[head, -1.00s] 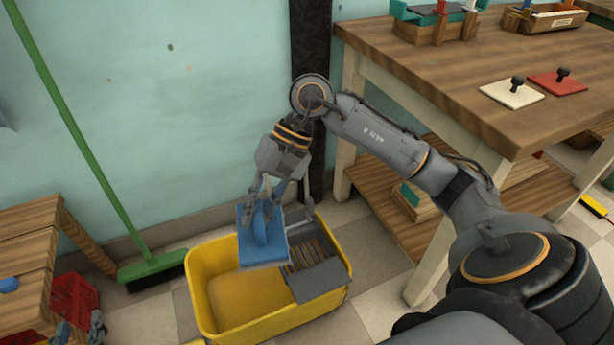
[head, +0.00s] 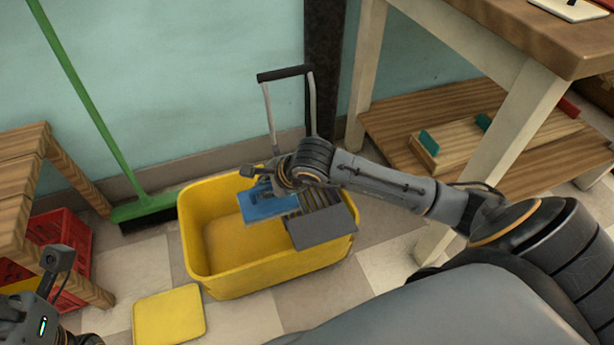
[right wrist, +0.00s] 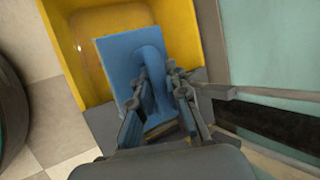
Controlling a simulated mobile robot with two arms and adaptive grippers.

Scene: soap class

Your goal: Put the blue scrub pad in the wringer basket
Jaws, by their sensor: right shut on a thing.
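The blue scrub pad (head: 268,207) is a flat slab with a raised grip. My right gripper (head: 264,188) is shut on that grip, as the right wrist view shows (right wrist: 160,80). The pad hangs over the yellow mop bucket (head: 235,277), beside and partly over the left part of the grey slatted wringer basket (head: 325,229). Whether it touches the basket is unclear. The gripper and wrist hide part of the basket. Part of my left gripper (head: 45,290) shows at the lower left, and its jaws cannot be made out.
The wringer's handle (head: 285,73) rises behind the bucket. A green broom (head: 90,100) leans on the wall at left, near a wooden stand (head: 25,165) and red crate (head: 70,232). A yellow square (head: 168,314) lies on the floor. A workbench (head: 540,30) stands at right.

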